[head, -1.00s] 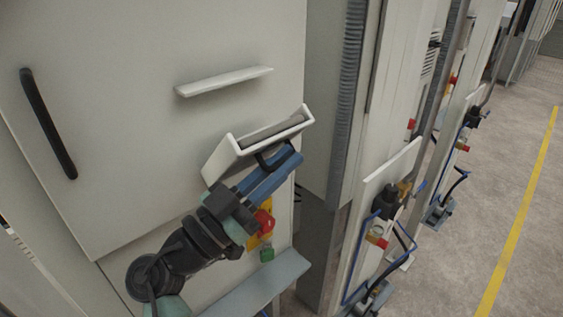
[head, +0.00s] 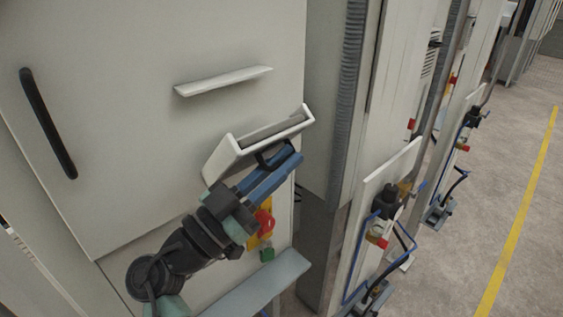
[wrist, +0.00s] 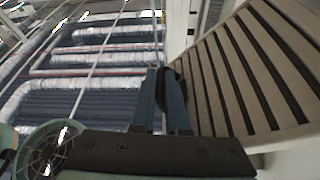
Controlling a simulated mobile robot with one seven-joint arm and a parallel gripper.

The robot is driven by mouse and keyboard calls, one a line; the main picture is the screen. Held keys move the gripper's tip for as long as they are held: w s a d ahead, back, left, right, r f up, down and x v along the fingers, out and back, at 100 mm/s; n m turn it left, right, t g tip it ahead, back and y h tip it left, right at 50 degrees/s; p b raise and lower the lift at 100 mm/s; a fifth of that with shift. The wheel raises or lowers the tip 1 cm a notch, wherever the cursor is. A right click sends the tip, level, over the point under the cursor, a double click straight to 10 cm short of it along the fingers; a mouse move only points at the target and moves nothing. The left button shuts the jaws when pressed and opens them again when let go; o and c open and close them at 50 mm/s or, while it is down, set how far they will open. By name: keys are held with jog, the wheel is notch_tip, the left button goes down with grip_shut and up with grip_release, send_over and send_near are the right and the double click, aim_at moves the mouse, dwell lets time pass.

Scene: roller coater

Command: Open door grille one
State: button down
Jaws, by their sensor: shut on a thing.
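My gripper (head: 274,165) has long blue fingers and is shut on a dark handle (head: 268,159) at the front of a white-framed box (head: 218,156) on the cabinet. A slatted cream grille (wrist: 237,75) fills the right of the wrist view, just beside the fingers. Whether it is door grille one I cannot tell. The grip itself is partly hidden by the fingers.
A red button (head: 264,222) on a yellow plate and a green part (head: 267,254) sit close below my gripper. A pale ledge (head: 225,82) sticks out above. A black handle (head: 47,122) is on the large panel at left. Open floor (head: 490,170) lies at right.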

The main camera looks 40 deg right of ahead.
jog(key=b, duration=0.3)
jog(key=shift+w, duration=0.2)
jog(key=shift+w+r+b, duration=0.15)
jog(key=shift+r+b, duration=0.2)
jog(key=shift+r, duration=0.15)
jog(key=c, duration=1.2)
grip_release()
jog(key=b+v, duration=0.4)
jog(key=v, duration=0.3)
jog(key=shift+a+b, duration=0.3)
jog(key=shift+b, duration=0.1)
